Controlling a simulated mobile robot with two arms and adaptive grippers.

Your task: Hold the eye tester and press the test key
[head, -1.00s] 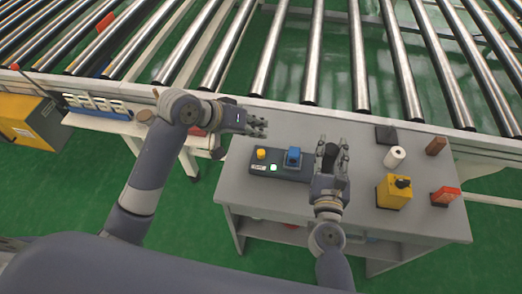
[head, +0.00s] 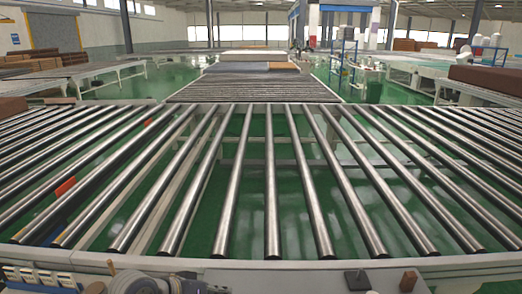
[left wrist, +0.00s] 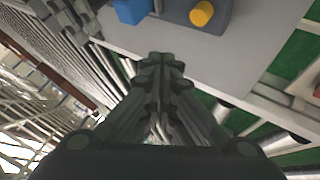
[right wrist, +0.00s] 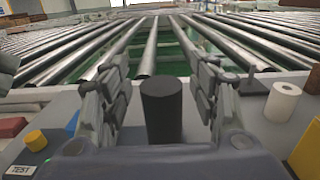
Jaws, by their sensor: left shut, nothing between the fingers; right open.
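The tester's dark control box (left wrist: 222,22) lies on the grey table, partly cut off at the top of the left wrist view. It has a blue part (left wrist: 130,10) and a yellow button (left wrist: 201,13). The right wrist view shows the yellow button (right wrist: 36,140) near a TEST label (right wrist: 20,170) at the lower left. My left gripper (left wrist: 160,60) is shut and empty, apart from the box. My right gripper (right wrist: 163,68) is open, with an upright black cylinder (right wrist: 161,112) between its fingers. Whether the cylinder belongs to the tester cannot be told.
A white roll (right wrist: 282,102) and a dark stand (right wrist: 252,84) are right of my right gripper. The roller conveyor (head: 270,190) runs behind the table.

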